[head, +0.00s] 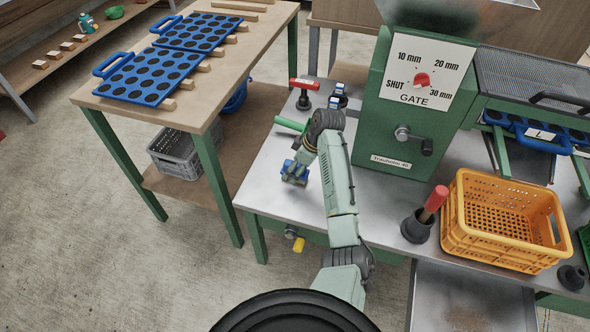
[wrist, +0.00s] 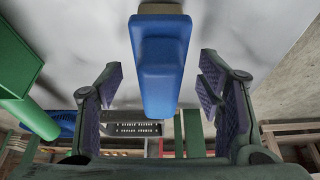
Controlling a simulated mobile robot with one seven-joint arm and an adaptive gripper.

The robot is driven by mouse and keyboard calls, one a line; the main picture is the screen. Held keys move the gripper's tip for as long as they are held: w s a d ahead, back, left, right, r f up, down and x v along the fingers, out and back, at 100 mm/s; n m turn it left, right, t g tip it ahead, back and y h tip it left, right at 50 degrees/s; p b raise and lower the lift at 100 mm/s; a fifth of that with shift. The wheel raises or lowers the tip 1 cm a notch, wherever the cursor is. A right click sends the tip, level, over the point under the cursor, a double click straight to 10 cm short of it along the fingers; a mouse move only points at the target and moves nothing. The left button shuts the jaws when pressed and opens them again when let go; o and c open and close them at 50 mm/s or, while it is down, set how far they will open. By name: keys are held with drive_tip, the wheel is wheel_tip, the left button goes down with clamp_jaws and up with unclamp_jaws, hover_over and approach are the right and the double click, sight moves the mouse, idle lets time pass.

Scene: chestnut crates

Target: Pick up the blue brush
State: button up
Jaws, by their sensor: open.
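The blue brush (wrist: 162,60) hangs into the wrist view from the top middle, with a tan part at its upper end against the grey metal tabletop. In the head view, a bit of its blue (head: 288,166) shows at my gripper (head: 297,174), near the left edge of the metal table; much of it is hidden by the gripper. In the wrist view, my gripper (wrist: 160,78) is open, with one finger on each side of the brush and a visible gap on both sides.
The green gate machine (head: 400,130) stands right of my arm. A black cup with a red handle (head: 418,226) and an orange crate (head: 500,248) are farther right. A wooden table (head: 225,75) stands left.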

drive_tip(key=shift+c, duration=0.3)
drive_tip(key=c, duration=1.2)
